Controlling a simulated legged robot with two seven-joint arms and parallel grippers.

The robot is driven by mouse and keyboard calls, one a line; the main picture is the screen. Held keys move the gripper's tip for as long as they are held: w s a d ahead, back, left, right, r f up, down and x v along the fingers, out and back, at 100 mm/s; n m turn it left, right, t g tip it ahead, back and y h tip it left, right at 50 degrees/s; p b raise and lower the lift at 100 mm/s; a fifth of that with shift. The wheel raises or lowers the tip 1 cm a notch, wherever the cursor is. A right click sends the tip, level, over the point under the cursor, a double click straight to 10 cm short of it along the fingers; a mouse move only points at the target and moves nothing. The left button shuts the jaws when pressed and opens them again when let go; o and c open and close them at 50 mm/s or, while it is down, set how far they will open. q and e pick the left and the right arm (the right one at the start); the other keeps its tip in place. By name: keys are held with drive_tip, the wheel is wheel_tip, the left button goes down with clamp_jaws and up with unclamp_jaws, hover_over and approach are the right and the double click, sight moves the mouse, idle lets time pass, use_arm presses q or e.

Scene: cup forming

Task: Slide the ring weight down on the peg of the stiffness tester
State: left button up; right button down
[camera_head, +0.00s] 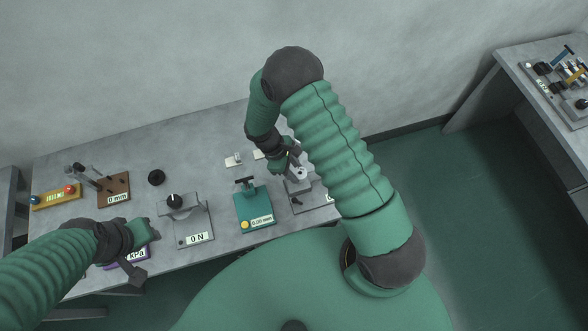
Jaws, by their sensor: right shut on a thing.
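My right gripper (293,158) reaches down over a grey tester (306,196) at the right end of the bench. It is shut on a small light grey piece (301,173), which looks like the ring weight at the tester's peg. The peg is too small and covered to tell how far down the ring sits. My arm hides part of the tester and its label. My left gripper (134,270) is low at the left, by the bench's front edge, beside a purple-edged device (139,256) marked kPa. Its jaw opening is unclear.
A teal gauge (253,209) stands left of the tester, then a grey 0 N device (190,220). A black ring-shaped object (156,178), a brown 0 mm stand (114,189) and a yellow box (57,197) are farther left. Small white pieces (233,160) lie behind the gauge.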

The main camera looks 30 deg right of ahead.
drive_tip(key=shift+f+b, duration=1.9)
drive_tip(key=shift+f, duration=0.55)
idle(1.2)
idle(0.5)
drive_tip(key=shift+c, duration=1.9)
unclamp_jaws()
drive_tip(key=shift+r+p, duration=3.25)
drive_tip(key=shift+r, duration=0.85)
drive_tip(key=shift+f, duration=0.1)
